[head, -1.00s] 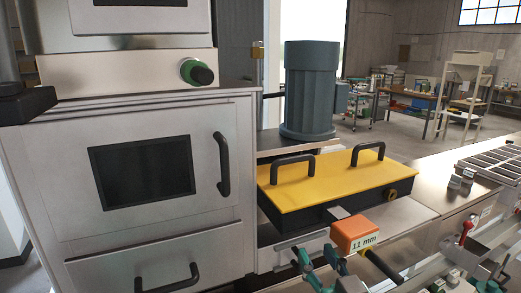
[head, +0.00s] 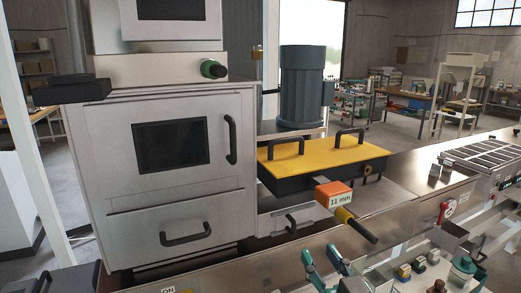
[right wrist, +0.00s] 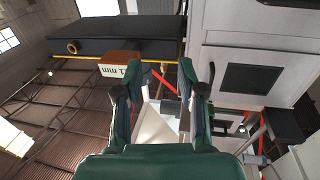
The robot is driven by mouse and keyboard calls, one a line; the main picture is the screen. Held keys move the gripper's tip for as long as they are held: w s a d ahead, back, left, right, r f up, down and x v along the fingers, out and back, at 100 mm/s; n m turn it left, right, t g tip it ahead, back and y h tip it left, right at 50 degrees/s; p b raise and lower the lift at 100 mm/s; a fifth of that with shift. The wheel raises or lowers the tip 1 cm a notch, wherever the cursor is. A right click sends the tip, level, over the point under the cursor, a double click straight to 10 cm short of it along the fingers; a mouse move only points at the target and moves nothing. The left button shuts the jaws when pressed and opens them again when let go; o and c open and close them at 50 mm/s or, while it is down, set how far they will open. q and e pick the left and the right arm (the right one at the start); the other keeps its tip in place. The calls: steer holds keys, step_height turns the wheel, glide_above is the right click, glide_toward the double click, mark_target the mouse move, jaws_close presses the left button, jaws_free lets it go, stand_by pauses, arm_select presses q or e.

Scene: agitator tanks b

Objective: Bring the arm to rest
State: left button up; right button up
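My right gripper (head: 325,268) has teal fingers and shows at the bottom of the head view, in front of the bench. In the right wrist view its fingers (right wrist: 161,78) stand apart with nothing between them. The orange block (head: 333,194) with an "mm" label and a dark handle lies by the front of the yellow-lidded box, above and apart from the gripper in the head view. In the right wrist view the orange block (right wrist: 119,64) is beyond the fingers, not touching them. My left gripper is not in view.
A steel cabinet (head: 176,190) with handles stands at left. The yellow-lidded box (head: 318,155) sits before a grey motor (head: 303,88). At right are a grate (head: 480,155) and small parts on the bench.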

step_height(320, 180, down, 31)
steer(key=s+d+m+g, duration=0.1)
steer(key=s+m+g, duration=0.1)
steer(key=g, duration=0.7)
steer(key=s+d+f+m+g, duration=0.1)
steer(key=s+f+m+g, duration=0.2)
steer(key=s+f+g, duration=1)
arm_select(q)
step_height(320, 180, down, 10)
steer(key=b, duration=1)
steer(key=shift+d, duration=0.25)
arm_select(e)
steer(key=s+f+t, duration=0.4)
steer(key=f+t, duration=0.1)
steer(key=f, duration=1)
steer(key=shift+f, duration=0.15)
steer(key=shift+s, duration=0.1)
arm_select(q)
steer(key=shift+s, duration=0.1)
